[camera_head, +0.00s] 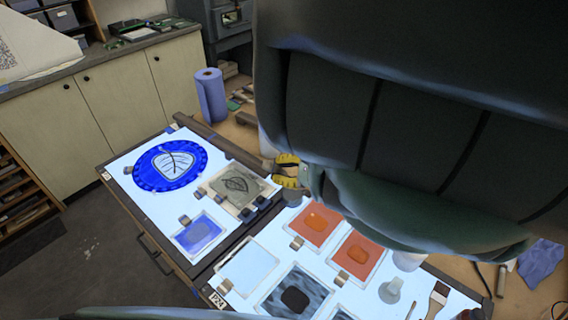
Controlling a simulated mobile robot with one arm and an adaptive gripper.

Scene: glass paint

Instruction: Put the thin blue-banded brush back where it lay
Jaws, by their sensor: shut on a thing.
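I cannot make out my gripper in the head view; my own large dark arm link covers the right and upper middle of the picture. I cannot pick out the thin blue-banded brush, and its resting place cannot be told from this view. A wide brush with a pale handle (437,300) lies on the lit table near the bottom right. A small yellow-and-black thing (287,170) shows at the edge of my arm, above a small grey jar; what it is cannot be told.
The lit worktop holds a blue round glass piece (171,165), a leaf-patterned panel (236,185), a small blue pane (198,232), orange panes (314,224) and a dark-patterned pane (295,293). A blue paper roll (211,95) stands behind. A cabinet (110,85) lines the back left.

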